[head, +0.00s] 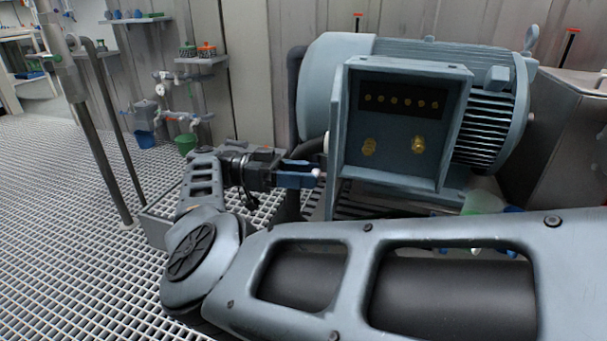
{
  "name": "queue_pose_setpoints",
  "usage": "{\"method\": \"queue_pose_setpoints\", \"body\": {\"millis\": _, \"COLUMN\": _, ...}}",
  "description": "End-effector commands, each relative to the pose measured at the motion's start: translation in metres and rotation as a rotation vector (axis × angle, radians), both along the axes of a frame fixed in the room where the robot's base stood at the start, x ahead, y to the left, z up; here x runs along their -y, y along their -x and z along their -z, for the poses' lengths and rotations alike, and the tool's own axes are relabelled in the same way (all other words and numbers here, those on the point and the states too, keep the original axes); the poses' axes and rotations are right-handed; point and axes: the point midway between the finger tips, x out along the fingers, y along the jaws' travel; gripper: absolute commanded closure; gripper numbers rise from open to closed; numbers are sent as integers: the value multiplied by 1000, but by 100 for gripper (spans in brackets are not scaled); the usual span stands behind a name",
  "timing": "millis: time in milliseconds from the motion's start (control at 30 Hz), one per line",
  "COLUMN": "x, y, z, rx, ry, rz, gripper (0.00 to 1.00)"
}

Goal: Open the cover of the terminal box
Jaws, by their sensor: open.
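The grey-blue terminal box (445,130) is on the side of a large motor. Its inside shows, with a row of small brass terminals on a dark strip and two larger brass fittings below. The cover (337,130) stands swung out at the left side of the box, seen nearly edge-on. A small pale knob (326,143) shows on its left face. My gripper (318,170) is open, with blue fingers pointing right, just left of the cover's lower half. Whether a fingertip touches the cover, I cannot tell.
The finned motor body (490,125) fills the right. A grey cabinet (565,130) stands at the far right. A slanted post (95,150), wall shelves and blue and green buckets (186,144) are at left. The grating floor (70,230) is clear at lower left.

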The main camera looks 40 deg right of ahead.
Motion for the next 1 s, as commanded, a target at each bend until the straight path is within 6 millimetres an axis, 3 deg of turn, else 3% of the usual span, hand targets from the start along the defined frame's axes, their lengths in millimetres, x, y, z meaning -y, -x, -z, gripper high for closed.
{"method": "queue_pose_setpoints", "body": {"millis": 167, "x": 0, "y": 0, "z": -7, "rx": 1, "ry": 1, "rz": 0, "gripper": 45}}
{"method": "queue_pose_setpoints", "body": {"millis": 400, "x": 0, "y": 0, "z": -50, "rx": 2, "ry": 1, "rz": 1, "gripper": 45}}
{"method": "queue_pose_setpoints", "body": {"millis": 1000, "x": 76, "y": 71, "z": -105, "rx": 0, "ry": 1, "rz": 2, "gripper": 45}}
